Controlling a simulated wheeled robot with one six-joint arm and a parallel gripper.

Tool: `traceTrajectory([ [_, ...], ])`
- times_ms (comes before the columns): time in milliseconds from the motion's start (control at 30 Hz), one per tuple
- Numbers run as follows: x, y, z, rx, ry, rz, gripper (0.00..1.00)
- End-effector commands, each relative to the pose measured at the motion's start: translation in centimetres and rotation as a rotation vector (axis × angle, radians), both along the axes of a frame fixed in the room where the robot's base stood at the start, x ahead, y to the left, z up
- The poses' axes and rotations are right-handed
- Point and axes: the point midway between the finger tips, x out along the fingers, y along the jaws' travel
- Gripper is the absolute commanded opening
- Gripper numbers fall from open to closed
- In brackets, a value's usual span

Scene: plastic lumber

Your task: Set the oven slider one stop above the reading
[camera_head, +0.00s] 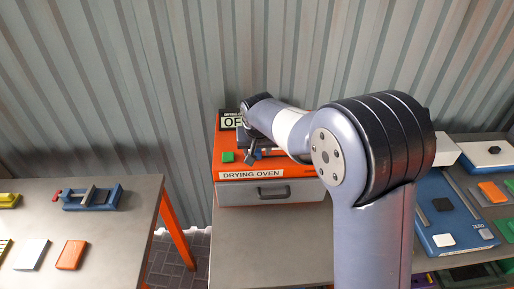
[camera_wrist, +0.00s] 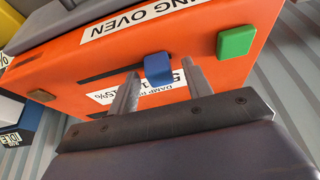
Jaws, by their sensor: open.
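The orange drying oven (camera_head: 306,185) stands on the middle bench, and its orange face fills much of the wrist view (camera_wrist: 205,30). A blue slider knob (camera_wrist: 158,68) sits at one end of a dark slot (camera_wrist: 112,72) in that face. My gripper (camera_wrist: 161,80) is open, with one finger on each side of the blue knob; I cannot tell whether either touches it. In the head view my gripper (camera_head: 258,153) is over the oven's top and hides the knob. A white scale label (camera_wrist: 104,97) with "DAMP" and percent figures is partly covered by my fingers.
A green button (camera_wrist: 235,43) is beside the knob and also shows in the head view (camera_head: 228,156). A left bench (camera_head: 110,225) and a blue board (camera_head: 440,205) at right hold small pieces.

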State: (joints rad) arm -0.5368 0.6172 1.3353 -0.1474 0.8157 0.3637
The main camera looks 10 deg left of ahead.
Motion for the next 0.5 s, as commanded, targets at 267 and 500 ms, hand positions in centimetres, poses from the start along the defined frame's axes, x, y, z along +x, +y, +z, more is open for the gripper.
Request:
traceTrajectory([
  [267, 0.03, 0.0, -0.13, 0.0, 0.0, 0.0, 0.46],
  [500, 0.03, 0.01, -0.1, 0.0, 0.0, 0.0, 0.26],
])
